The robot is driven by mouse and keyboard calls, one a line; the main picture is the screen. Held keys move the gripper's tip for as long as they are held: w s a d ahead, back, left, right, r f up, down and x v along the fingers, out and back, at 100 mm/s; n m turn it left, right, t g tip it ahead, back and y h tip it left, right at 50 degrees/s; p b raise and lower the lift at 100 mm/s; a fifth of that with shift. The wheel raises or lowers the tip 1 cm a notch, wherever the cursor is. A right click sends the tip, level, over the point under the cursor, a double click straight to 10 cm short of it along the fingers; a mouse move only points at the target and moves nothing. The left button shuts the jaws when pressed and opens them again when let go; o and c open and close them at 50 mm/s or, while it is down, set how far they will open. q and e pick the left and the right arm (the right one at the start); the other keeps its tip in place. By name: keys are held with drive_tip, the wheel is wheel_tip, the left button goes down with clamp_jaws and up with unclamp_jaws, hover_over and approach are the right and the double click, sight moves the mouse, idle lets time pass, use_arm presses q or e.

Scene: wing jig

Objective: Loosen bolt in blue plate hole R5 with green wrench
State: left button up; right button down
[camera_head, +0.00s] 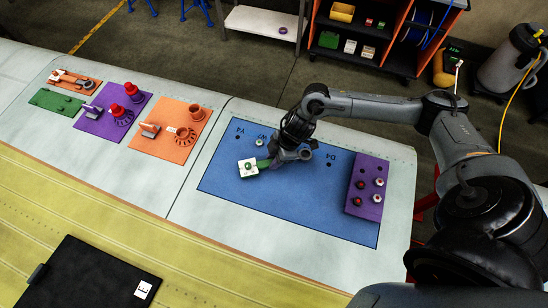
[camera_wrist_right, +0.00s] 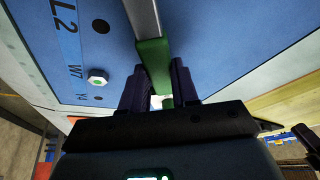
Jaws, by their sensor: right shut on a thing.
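The blue plate (camera_head: 330,215) lies on the wing panel, with labels Y4, W7 and D4 legible in the head view. My right gripper (camera_head: 270,162) is over the plate's upper left part, shut on the green wrench (camera_head: 262,164). In the right wrist view the wrench (camera_wrist_right: 154,58) runs between the fingers, with a grey metal shaft beyond the green part. A white square block with a green centre (camera_head: 248,168) is at the wrench's far end. A pale bolt with a green centre (camera_wrist_right: 97,77) sits near label W7. Label R5 is not legible. My left gripper is not in view.
A purple plate (camera_head: 368,187) with red and white knobs lies on the blue plate's right end. Orange (camera_head: 170,143) and purple (camera_head: 113,128) plates with parts lie left. A black mat (camera_head: 85,275) is at the lower left. The blue plate's front is clear.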

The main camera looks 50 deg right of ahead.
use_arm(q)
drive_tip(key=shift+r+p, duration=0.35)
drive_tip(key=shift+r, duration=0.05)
use_arm(e)
drive_tip(key=shift+d+r, duration=0.1)
idle(0.5)
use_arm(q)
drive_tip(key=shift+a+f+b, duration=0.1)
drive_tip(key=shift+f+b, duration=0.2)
use_arm(e)
drive_tip(key=shift+f, duration=0.85)
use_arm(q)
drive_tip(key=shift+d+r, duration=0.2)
use_arm(e)
drive_tip(key=shift+s+a+n+g, duration=0.15)
drive_tip(key=shift+s+a+n, duration=0.05)
drive_tip(key=shift+s+n, duration=0.3)
drive_tip(key=shift+s+a+n+g, duration=0.15)
drive_tip(key=shift+s+a+n, duration=0.05)
drive_tip(key=shift+s+n, duration=0.3)
drive_tip(key=shift+s+a, duration=0.1)
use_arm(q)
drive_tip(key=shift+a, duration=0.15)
use_arm(e)
drive_tip(key=shift+y, duration=0.3)
